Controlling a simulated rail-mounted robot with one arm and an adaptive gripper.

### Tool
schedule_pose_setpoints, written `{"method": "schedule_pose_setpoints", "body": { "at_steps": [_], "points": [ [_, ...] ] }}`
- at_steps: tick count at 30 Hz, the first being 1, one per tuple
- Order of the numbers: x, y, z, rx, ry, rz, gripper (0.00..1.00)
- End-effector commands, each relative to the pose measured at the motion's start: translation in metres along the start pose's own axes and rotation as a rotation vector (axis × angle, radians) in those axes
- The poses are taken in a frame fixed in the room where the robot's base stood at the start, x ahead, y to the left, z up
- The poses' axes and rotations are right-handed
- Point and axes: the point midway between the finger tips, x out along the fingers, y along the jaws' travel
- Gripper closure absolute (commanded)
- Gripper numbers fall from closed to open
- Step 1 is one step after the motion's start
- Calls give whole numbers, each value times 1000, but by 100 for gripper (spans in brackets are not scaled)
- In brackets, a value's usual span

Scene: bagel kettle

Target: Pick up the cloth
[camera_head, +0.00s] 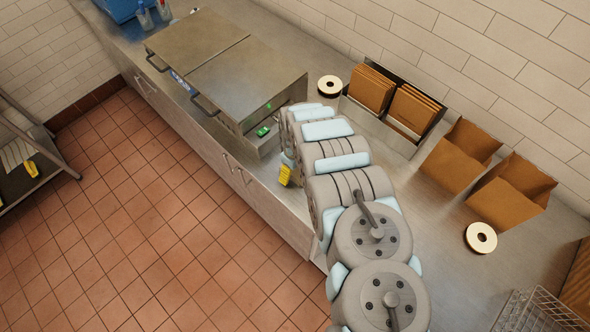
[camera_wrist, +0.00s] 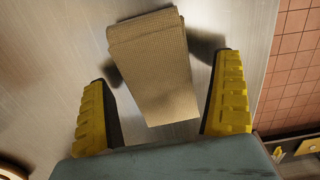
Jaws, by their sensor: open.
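A tan, ribbed, folded cloth (camera_wrist: 152,75) lies on the steel counter (camera_wrist: 60,55) in the wrist view. It sits between the two yellow fingers of my gripper (camera_wrist: 166,78), with a gap on each side. My gripper is open, and the cloth extends out ahead past the fingertips. In the head view, part of my gripper's yellow finger (camera_head: 285,175) shows beside my arm, low at the counter's front side. The cloth cannot be made out there; my arm blocks much of that stretch of counter.
A steel unit with two lids (camera_head: 245,80) stands just behind my gripper. Brown paper bags (camera_head: 458,157), a divider holder (camera_head: 415,110) and tape-like rolls (camera_head: 480,237) line the wall side. A wire basket (camera_head: 540,315) is at lower right. Red tiled floor (camera_head: 140,220) lies beyond the counter's edge.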

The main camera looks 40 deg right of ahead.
Motion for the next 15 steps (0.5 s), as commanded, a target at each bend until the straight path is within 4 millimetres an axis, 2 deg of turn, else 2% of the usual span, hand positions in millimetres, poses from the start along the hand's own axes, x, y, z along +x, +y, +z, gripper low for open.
{"method": "schedule_pose_setpoints", "body": {
  "at_steps": [5,6,8,12,15],
  "points": [
    [0,0,0,0,0,0,4],
    [0,0,0,0,0,0,10],
    [0,0,0,0,-1,-1,27],
    [0,0,0,1,-1,-1,67],
    [0,0,0,1,-1,-1,68]
  ]
}}
